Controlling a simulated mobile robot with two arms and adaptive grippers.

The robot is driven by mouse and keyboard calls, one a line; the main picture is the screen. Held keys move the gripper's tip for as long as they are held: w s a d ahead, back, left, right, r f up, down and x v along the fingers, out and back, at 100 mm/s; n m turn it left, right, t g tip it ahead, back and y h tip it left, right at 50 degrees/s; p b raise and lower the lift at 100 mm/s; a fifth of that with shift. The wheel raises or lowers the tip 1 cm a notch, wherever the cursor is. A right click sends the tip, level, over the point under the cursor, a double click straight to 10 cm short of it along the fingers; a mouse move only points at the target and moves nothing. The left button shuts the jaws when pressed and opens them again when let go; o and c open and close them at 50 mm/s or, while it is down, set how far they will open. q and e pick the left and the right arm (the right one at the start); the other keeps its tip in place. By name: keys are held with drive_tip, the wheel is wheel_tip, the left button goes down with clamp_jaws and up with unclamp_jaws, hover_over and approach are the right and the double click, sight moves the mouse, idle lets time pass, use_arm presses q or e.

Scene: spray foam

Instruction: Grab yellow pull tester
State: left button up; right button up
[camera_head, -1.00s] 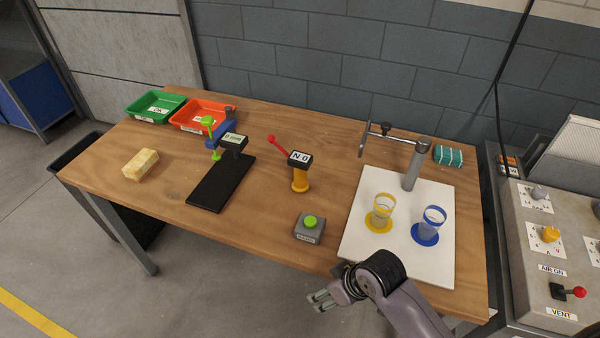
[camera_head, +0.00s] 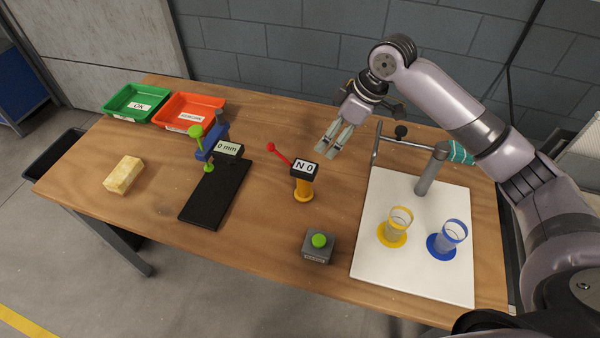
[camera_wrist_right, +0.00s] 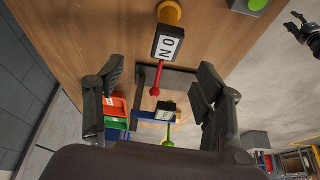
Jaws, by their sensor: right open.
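The yellow pull tester (camera_head: 303,190) stands upright on the wooden table, with a black head marked "N 0" and a red-tipped lever pointing up and left. My right gripper (camera_head: 333,148) is open and empty, above the table, behind and slightly right of the tester, apart from it. In the right wrist view the tester (camera_wrist_right: 170,14) shows at the top, its label and red lever beyond the open fingers (camera_wrist_right: 158,95). My left gripper is not clearly seen in the head view.
A black gauge stand (camera_head: 212,200), a grey box with a green button (camera_head: 318,246), a yellow block (camera_head: 123,175), a green tray (camera_head: 137,118) and a red tray (camera_head: 205,102) are on the table. A white board (camera_head: 370,265) with two cups and a metal post is at right.

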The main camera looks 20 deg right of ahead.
sight(308, 168)
drive_tip(key=x, duration=0.3)
drive_tip(key=p+x, duration=0.1)
drive_tip(key=x, duration=0.2)
drive_tip(key=p+x, duration=0.1)
drive_tip(key=x, duration=0.2)
drive_tip(key=shift+s+a+f, duration=0.25)
drive_tip(key=shift+s+f, duration=0.05)
drive_tip(key=shift+f, duration=0.1)
drive_tip(key=shift+a+f, duration=0.15)
drive_tip(key=shift+f, duration=0.25)
drive_tip(key=shift+w+a+f+p, duration=0.1)
drive_tip(key=shift+a+f+p, duration=0.15)
drive_tip(key=shift+p, duration=0.1)
drive_tip(key=x, duration=0.2)
drive_tip(key=p+x, duration=0.1)
drive_tip(key=shift+w+a+f, duration=0.1)
drive_tip(key=shift+a+f, duration=0.15)
drive_tip(key=shift+a, duration=0.1)
drive_tip(key=shift+a+f, duration=0.1)
drive_tip(key=shift+f, duration=0.25)
use_arm(q)
drive_tip(key=s+r, duration=0.4)
drive_tip(key=s, duration=0.1)
drive_tip(key=shift+s+g, duration=0.3)
drive_tip(key=shift+a, duration=0.1)
